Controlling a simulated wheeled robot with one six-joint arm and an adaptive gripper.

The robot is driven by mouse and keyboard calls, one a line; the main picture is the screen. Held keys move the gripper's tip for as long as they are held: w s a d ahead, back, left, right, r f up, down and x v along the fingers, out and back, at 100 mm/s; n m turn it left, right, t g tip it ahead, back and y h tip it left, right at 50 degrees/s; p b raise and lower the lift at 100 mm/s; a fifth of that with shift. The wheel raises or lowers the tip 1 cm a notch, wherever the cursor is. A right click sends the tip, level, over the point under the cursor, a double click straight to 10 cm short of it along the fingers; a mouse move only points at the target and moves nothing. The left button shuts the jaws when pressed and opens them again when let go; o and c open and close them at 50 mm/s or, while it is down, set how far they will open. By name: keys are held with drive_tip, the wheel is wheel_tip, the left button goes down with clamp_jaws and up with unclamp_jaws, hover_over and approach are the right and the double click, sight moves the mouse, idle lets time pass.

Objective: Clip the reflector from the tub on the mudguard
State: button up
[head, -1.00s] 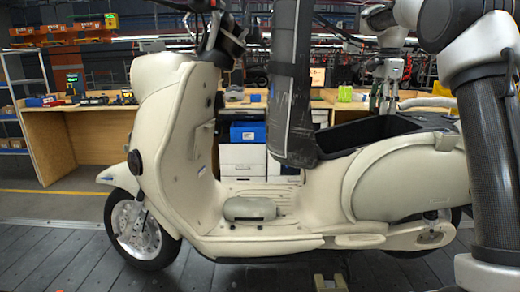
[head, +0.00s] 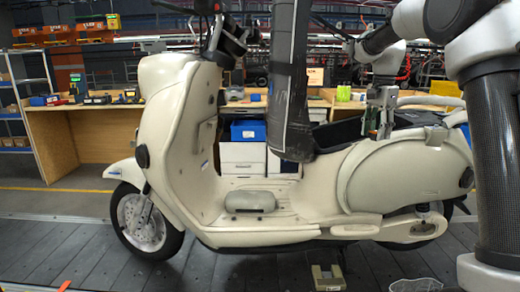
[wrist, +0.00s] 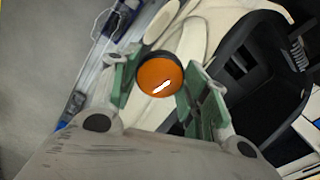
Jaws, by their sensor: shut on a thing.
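The reflector (wrist: 160,76) is a round orange disc with a dark rim, in the middle of the wrist view. My gripper (wrist: 158,85) is shut on it, with a green-sided finger on either side. In the head view my gripper (head: 379,130) is low over the rear of the cream scooter (head: 395,180), by the black open tub (head: 340,136); I cannot make out the reflector there. The tub also shows at the right of the wrist view (wrist: 240,75). The front mudguard (head: 122,172) is over the front wheel at the left, far from my gripper.
The scooter stands on the dark slat conveyor (head: 60,250). A small beige block (head: 327,277) is on the slats below it. A white mesh basket (head: 415,285) is partly cut off at the bottom right. A wooden workbench (head: 100,140) stands behind.

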drive_tip(key=s+a+f+n, duration=0.2)
drive_tip(key=s+f+n, duration=0.1)
drive_tip(key=f, duration=0.7)
drive_tip(key=s+a+f+n, duration=0.2)
drive_tip(key=f+n, duration=0.4)
drive_tip(key=f, duration=0.5)
drive_tip(key=s+a+f+n, duration=0.3)
drive_tip(key=f+n, duration=0.1)
drive_tip(key=f, duration=0.6)
drive_tip(key=shift+s+a+f+n, duration=0.2)
drive_tip(key=shift+s+n, duration=0.1)
drive_tip(key=shift+s, duration=0.05)
